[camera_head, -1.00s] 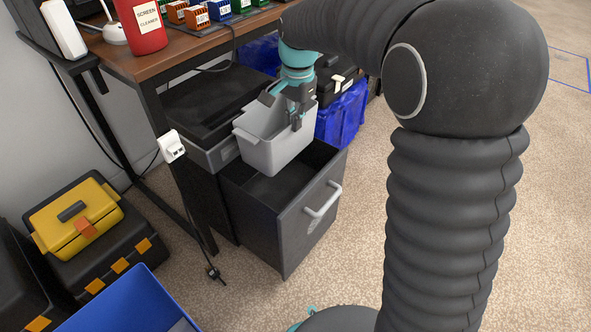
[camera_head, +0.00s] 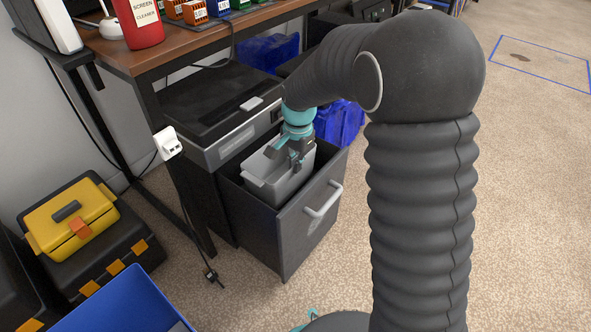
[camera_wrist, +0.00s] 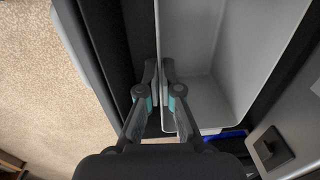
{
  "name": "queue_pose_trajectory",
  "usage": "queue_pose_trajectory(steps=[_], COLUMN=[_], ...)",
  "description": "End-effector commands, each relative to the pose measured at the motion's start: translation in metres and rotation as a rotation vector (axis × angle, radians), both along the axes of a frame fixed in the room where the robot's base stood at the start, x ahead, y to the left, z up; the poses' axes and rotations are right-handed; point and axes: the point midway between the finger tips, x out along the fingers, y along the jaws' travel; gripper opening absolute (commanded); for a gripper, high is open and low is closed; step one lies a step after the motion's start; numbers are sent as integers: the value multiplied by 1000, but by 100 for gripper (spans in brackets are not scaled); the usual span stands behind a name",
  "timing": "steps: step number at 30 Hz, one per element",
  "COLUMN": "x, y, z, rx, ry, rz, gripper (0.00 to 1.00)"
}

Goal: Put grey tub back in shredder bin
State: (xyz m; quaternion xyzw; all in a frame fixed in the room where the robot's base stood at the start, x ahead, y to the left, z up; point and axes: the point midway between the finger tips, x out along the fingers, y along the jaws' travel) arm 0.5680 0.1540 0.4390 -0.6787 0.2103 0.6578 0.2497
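My gripper (camera_head: 298,161) is at the tub's right side. In the wrist view, its fingers (camera_wrist: 158,72) are closed on either side of the tub's wall, with the tub's empty inside (camera_wrist: 205,95) to the right. The dark bin wall (camera_wrist: 110,60) shows to the left of the fingers. The shredder body (camera_head: 215,112) stands behind the bin.
A wooden table (camera_head: 180,50) with a red bottle (camera_head: 138,22) stands at the back left. A white socket block (camera_head: 167,142) is on its leg. A yellow toolbox (camera_head: 70,215) and a blue crate (camera_head: 125,305) are at left. Carpet right of the bin is clear.

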Motion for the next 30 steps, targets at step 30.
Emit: queue_pose_trajectory(steps=[30], x=[0], y=[0], z=[-20], rx=[0], ry=[-1], rz=[0], gripper=[31])
